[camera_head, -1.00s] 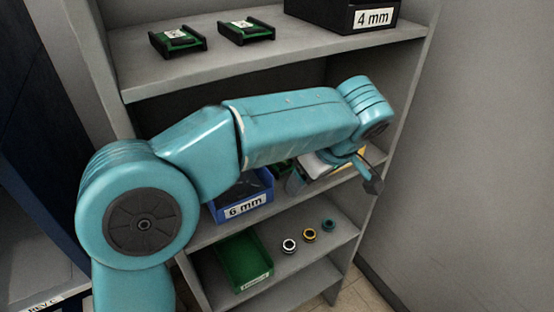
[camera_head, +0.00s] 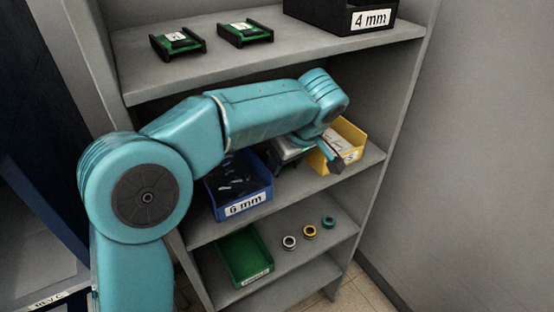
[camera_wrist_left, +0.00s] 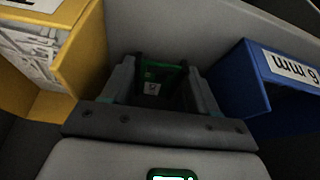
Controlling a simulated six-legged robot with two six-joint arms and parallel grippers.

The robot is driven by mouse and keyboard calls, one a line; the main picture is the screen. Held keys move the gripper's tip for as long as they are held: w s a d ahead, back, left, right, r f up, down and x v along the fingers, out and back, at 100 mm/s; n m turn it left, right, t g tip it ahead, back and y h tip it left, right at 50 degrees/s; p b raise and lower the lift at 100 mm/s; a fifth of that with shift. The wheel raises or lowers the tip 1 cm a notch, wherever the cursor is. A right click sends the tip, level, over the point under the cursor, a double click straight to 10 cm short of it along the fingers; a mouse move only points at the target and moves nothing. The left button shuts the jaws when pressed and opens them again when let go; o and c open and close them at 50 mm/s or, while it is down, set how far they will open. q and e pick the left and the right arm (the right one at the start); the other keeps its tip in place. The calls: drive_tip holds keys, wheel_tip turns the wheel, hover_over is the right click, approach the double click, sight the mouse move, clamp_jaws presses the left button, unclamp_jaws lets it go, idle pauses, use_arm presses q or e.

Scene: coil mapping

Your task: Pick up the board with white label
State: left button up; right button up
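In the left wrist view, a green board with a white label (camera_wrist_left: 153,87) shows past and between the fingers of my left gripper (camera_wrist_left: 157,92). The fingers are apart and look open; I cannot tell whether they touch the board. In the head view, my left gripper (camera_head: 287,155) is at the middle shelf, between the blue and yellow bins, partly hidden by my wrist. Two more green boards in black holders stand on the top shelf, the left board (camera_head: 177,41) with a white label and the right board (camera_head: 245,33) beside it. My right gripper is not in view.
A blue "6 mm" bin (camera_head: 243,207) and a yellow bin (camera_head: 352,137) flank my left gripper closely. A black "4 mm" bin (camera_head: 372,20) is on the top shelf. A green bin (camera_head: 245,257) and several small rings (camera_head: 310,232) are on the lower shelf.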

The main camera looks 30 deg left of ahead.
use_arm(q)
drive_tip(key=shift+a, duration=0.1)
drive_tip(key=shift+c, duration=1.3)
drive_tip(key=shift+r, duration=0.1)
